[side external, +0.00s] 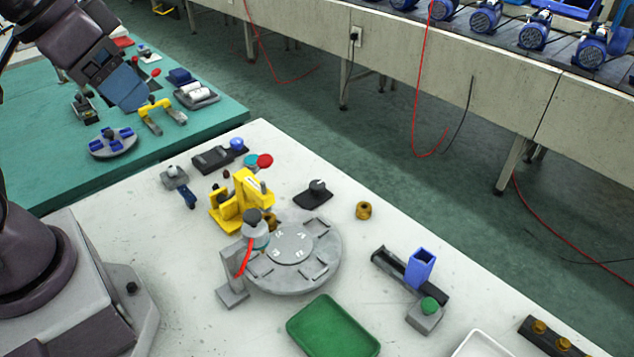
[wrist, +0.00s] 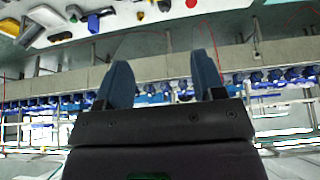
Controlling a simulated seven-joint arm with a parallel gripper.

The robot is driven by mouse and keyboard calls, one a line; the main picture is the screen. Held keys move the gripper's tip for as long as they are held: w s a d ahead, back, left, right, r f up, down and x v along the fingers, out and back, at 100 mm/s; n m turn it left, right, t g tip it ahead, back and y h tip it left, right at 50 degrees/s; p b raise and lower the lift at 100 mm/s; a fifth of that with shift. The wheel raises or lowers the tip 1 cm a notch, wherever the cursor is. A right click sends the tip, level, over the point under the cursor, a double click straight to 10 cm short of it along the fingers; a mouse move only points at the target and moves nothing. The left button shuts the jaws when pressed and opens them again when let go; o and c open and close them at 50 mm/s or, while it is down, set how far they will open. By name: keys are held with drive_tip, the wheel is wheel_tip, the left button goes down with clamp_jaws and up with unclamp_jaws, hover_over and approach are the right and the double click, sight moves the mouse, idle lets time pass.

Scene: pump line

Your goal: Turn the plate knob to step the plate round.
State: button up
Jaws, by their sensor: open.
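The round grey plate (side external: 326,262) lies on the white table, with marked numbers on its raised centre and several slots around its rim. A dark knob on a flat black base (side external: 316,190) stands behind the plate, apart from it. Another dark knob (side external: 252,216) tops a grey cylinder on a post at the plate's left edge. I cannot tell for sure which is the plate knob. My gripper (side external: 130,102) is high at the upper left, over the teal table and far from both knobs. In the wrist view its blue fingers (wrist: 160,62) are apart with nothing between them.
A yellow fixture (side external: 238,204) stands behind the plate, a red lever (side external: 244,256) at its left. A green tray (side external: 332,328) lies in front. A blue bin (side external: 420,266) and a green button (side external: 429,305) are at the right. A brass ring (side external: 364,210) lies alone on the table.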

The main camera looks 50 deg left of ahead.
wheel_tip(320, 180, down, 2)
drive_tip(key=w+g, duration=0.2)
drive_tip(key=n+g, duration=0.3)
drive_tip(key=n, duration=0.6)
approach(317, 184)
drive_tip(key=f, duration=0.9)
drive_tip(key=shift+w+f, duration=0.2)
drive_tip(key=shift+f, duration=0.2)
drive_tip(key=c, duration=0.9)
